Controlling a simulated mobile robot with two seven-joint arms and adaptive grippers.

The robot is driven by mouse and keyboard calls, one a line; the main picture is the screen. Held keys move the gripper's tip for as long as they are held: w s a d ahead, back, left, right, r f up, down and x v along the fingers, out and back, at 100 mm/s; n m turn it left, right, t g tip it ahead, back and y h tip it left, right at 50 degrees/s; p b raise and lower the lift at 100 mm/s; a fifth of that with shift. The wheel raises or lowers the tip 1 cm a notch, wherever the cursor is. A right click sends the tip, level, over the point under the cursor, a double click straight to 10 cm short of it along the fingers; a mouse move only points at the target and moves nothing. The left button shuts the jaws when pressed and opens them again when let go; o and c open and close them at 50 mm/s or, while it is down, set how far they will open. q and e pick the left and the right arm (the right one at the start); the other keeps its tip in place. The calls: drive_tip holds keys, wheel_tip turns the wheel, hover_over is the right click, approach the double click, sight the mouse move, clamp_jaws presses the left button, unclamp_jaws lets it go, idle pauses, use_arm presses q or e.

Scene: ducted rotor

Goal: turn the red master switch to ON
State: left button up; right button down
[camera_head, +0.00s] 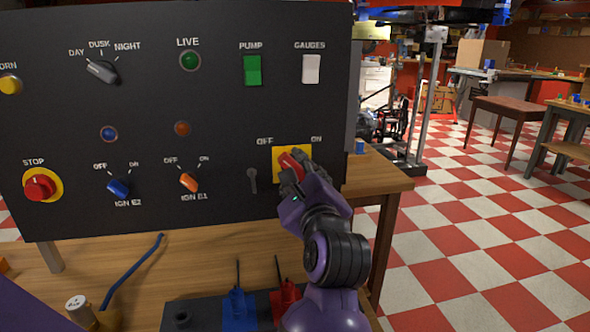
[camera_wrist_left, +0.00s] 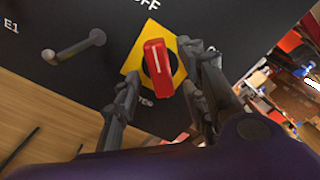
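The red master switch (camera_head: 290,163) sits on a yellow plate (camera_head: 280,150) at the lower right of the black panel, under OFF and ON labels. Its handle tilts up toward the OFF side in the head view. In the left wrist view the red handle (camera_wrist_left: 158,75) with its white line stands between the fingers. My left gripper (camera_head: 297,170) is at the switch and partly covers it. In the left wrist view this gripper (camera_wrist_left: 162,68) is open, with one finger on each side of the handle and visible gaps. My right gripper is not in view.
The black panel (camera_head: 217,120) carries other controls: orange (camera_head: 189,181) and blue (camera_head: 119,187) knobs, a red stop button (camera_head: 40,187), green (camera_head: 252,70) and white (camera_head: 311,68) rockers. A grey pin (camera_head: 253,180) sticks out left of the switch. Blue and red connectors stand below on the bench.

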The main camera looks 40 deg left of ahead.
use_arm(q)
drive_tip(key=shift+x, duration=1.05)
drive_tip(key=shift+c, duration=0.4)
clamp_jaws()
